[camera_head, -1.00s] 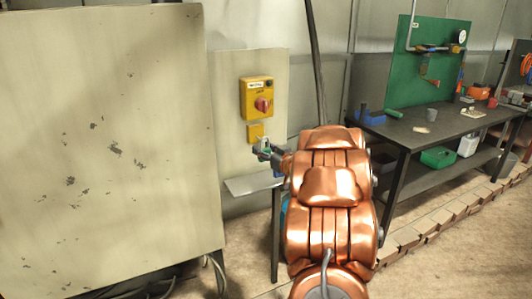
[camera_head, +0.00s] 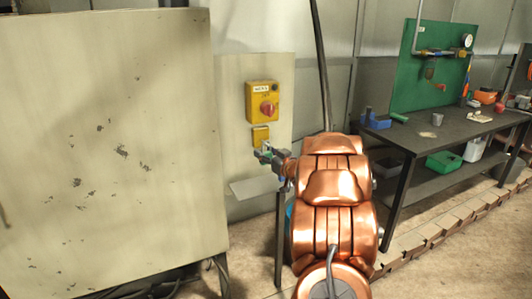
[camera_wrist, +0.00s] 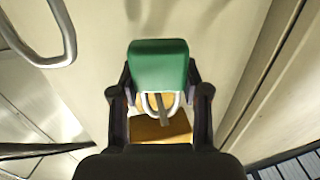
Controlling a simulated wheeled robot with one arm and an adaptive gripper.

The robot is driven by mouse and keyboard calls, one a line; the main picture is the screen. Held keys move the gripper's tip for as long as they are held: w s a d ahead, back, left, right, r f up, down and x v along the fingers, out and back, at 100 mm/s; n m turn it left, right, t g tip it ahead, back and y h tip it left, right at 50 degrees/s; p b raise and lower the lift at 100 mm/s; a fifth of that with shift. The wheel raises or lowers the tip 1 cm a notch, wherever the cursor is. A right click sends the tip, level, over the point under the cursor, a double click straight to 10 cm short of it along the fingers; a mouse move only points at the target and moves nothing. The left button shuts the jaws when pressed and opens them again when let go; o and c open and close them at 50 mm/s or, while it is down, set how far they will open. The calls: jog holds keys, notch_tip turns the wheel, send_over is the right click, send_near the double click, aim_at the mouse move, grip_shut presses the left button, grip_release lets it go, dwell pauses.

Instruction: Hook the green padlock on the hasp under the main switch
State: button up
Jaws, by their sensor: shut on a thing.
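The main switch (camera_head: 262,93) is a yellow box with a red knob on a pale panel. The yellow hasp plate (camera_head: 261,137) is just below it. My gripper (camera_head: 265,155) is just below the plate, shut on the green padlock (camera_wrist: 158,65), which is only partly visible in the head view. In the wrist view, the padlock body is between both fingers and its pale shackle points toward the yellow hasp plate (camera_wrist: 150,130). A grey strip (camera_wrist: 165,108) overlaps the shackle; I cannot tell whether it passes through the loop.
A small grey shelf (camera_head: 257,187) is below my gripper. A large pale cabinet (camera_head: 110,150) stands at the left. A dark workbench (camera_head: 440,135) with tools is at the right. A grey metal handle (camera_wrist: 62,35) shows at upper left in the wrist view.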

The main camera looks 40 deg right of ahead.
dwell(0.4)
jog(key=o, duration=1.3)
jog(key=s, duration=0.4)
jog(key=s+a, duration=0.1)
jog(key=s, duration=0.7)
jog(key=shift+a, duration=0.35)
jog(key=shift+w, duration=0.1)
